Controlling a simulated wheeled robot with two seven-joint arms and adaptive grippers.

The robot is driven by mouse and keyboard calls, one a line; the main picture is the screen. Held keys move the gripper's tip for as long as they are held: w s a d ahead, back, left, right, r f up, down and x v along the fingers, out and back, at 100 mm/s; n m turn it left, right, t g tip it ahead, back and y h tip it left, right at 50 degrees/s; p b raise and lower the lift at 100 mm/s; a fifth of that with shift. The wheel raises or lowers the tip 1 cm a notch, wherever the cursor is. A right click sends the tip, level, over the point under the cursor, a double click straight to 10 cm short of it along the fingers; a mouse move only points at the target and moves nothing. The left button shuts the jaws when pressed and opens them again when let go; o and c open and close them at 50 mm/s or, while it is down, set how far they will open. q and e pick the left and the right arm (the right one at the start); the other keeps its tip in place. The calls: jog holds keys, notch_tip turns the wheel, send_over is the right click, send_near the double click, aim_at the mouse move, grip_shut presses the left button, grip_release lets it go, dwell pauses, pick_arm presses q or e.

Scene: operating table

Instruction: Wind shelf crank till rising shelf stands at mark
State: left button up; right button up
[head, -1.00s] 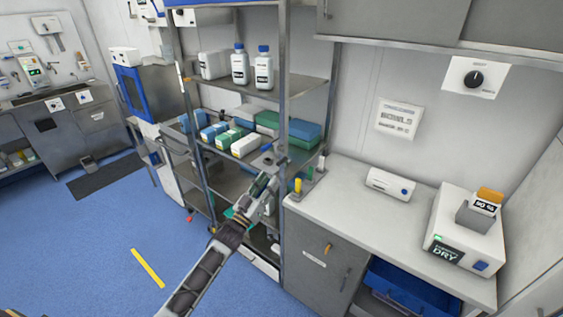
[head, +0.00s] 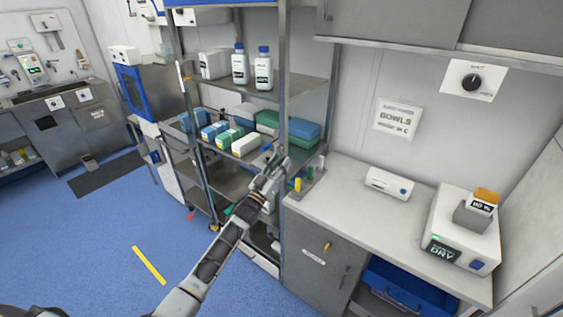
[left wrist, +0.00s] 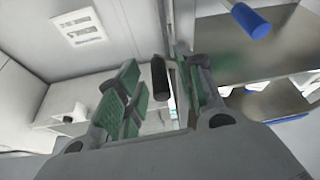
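My left gripper (head: 272,172) is at the right front post of the metal shelf unit (head: 283,70). In the left wrist view its green-padded fingers (left wrist: 163,100) stand apart. A dark upright cylinder (left wrist: 160,76), which looks like the crank handle, shows between them, nearer the right finger; I cannot tell whether they touch. The rest of the crank is hidden behind the gripper in the head view. A shelf with several blue, green and white boxes (head: 246,145) is just left of the gripper. I cannot make out the shelf mark. My right gripper is out of view.
White bottles with blue caps (head: 263,70) stand on the upper shelf (head: 305,88). Right of the unit, a counter (head: 335,195) carries a small white device (head: 389,183) and a dryer box (head: 460,235). A yellow piece (head: 298,184) sits close by the gripper.

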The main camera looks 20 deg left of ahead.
pick_arm(q)
jog(key=shift+w+d+r, duration=0.1)
jog(key=shift+w+r, duration=0.1)
jog(key=shift+w, duration=0.25)
grip_shut()
